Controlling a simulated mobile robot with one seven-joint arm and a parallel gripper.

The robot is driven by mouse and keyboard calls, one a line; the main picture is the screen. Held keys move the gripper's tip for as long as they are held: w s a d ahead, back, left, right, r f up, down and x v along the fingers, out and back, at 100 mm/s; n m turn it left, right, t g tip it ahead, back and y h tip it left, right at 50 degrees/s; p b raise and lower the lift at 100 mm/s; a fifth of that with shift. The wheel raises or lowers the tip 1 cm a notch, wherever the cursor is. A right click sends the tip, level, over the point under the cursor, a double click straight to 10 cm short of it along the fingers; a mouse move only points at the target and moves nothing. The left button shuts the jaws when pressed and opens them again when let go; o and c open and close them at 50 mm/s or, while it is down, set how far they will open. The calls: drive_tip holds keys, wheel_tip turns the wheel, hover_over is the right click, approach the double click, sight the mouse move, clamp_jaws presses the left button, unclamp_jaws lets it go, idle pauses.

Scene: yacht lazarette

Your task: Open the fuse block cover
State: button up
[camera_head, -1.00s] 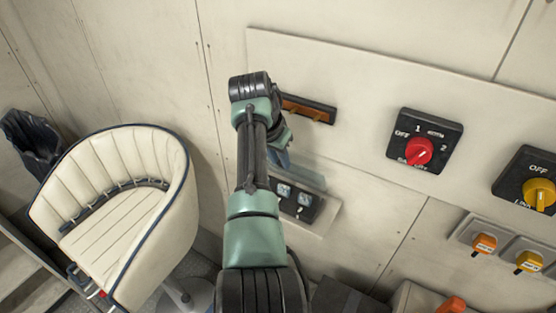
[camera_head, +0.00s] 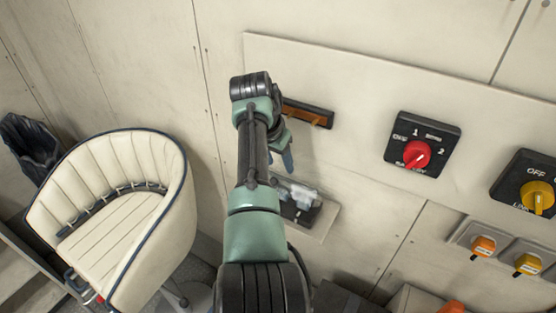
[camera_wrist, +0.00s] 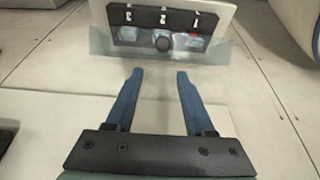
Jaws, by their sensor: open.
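The fuse block (camera_head: 299,213) is a dark unit on a pale backing plate low on the wall, partly behind my arm. It also shows at the top of the wrist view (camera_wrist: 165,17), with white marks along a black strip. Its clear cover (camera_head: 297,192) looks whitish over the block's upper part. In the wrist view the cover (camera_wrist: 103,42) is a see-through pane reaching past the block toward my fingers. I cannot tell its exact angle. My gripper (camera_wrist: 158,73) is open and empty, its blue fingertips short of the pane. In the head view its fingers (camera_head: 288,158) are above the block.
A brown-orange slotted strip (camera_head: 308,114) is just above my gripper. A red rotary switch (camera_head: 417,153) and a yellow one (camera_head: 538,197) are to the right, with orange and yellow toggles below. A cream seat (camera_head: 115,215) stands at left.

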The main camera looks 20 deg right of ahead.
drive_tip(key=shift+r, duration=0.1)
drive_tip(key=b+v, duration=0.4)
drive_tip(key=v, duration=0.8)
drive_tip(key=shift+r+b, duration=0.3)
drive_tip(key=shift+r, duration=0.05)
drive_tip(key=shift+s+a, duration=0.1)
